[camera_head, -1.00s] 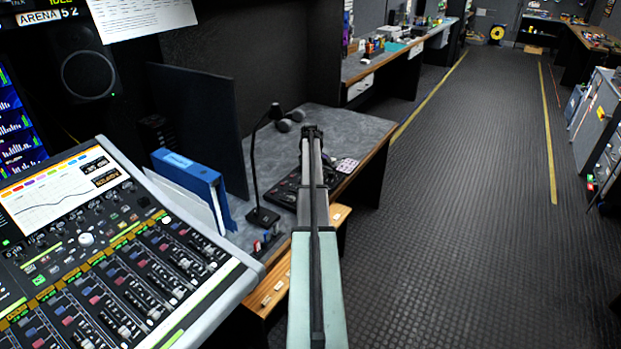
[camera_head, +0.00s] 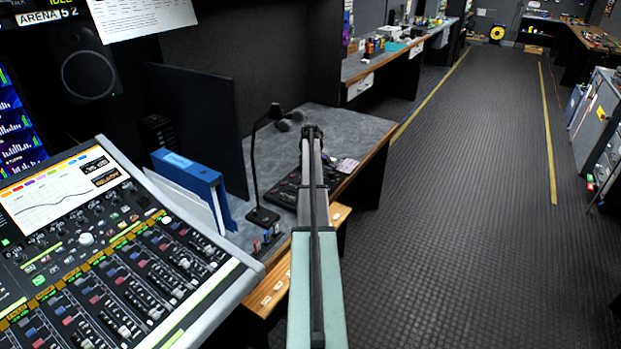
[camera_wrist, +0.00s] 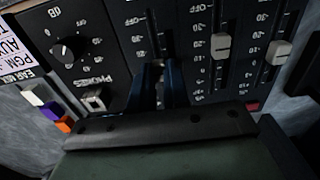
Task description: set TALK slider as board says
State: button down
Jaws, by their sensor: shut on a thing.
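A small black control panel (camera_head: 286,194) lies on the grey desk, partly hidden by my arm in the head view. In the wrist view its face (camera_wrist: 195,100) has slider slots with scales marked OFF, 0, 10, 20 and 30. My gripper (camera_wrist: 159,84) is shut on a slider cap in the left slot; the fingers hide most of the cap. The TALK label is not readable on the panel. Two grey slider caps, one (camera_wrist: 221,45) and another (camera_wrist: 278,52), stand to the right, apart from the fingers.
The panel also carries a round knob (camera_wrist: 65,52) and a PHONES socket or switch (camera_wrist: 95,101). A gooseneck microphone (camera_head: 262,216) and blue binder (camera_head: 190,178) stand left of my arm. A large mixing console (camera_head: 150,215) fills the lower left. The floor at right is clear.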

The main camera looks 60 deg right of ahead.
jog(key=shift+s, duration=0.1)
jog(key=s, duration=0.3)
jog(key=shift+s, duration=0.25)
jog(key=c, duration=1.1)
grip_release()
notch_tip(320, 180, up, 14)
jog(key=shift+f, duration=0.1)
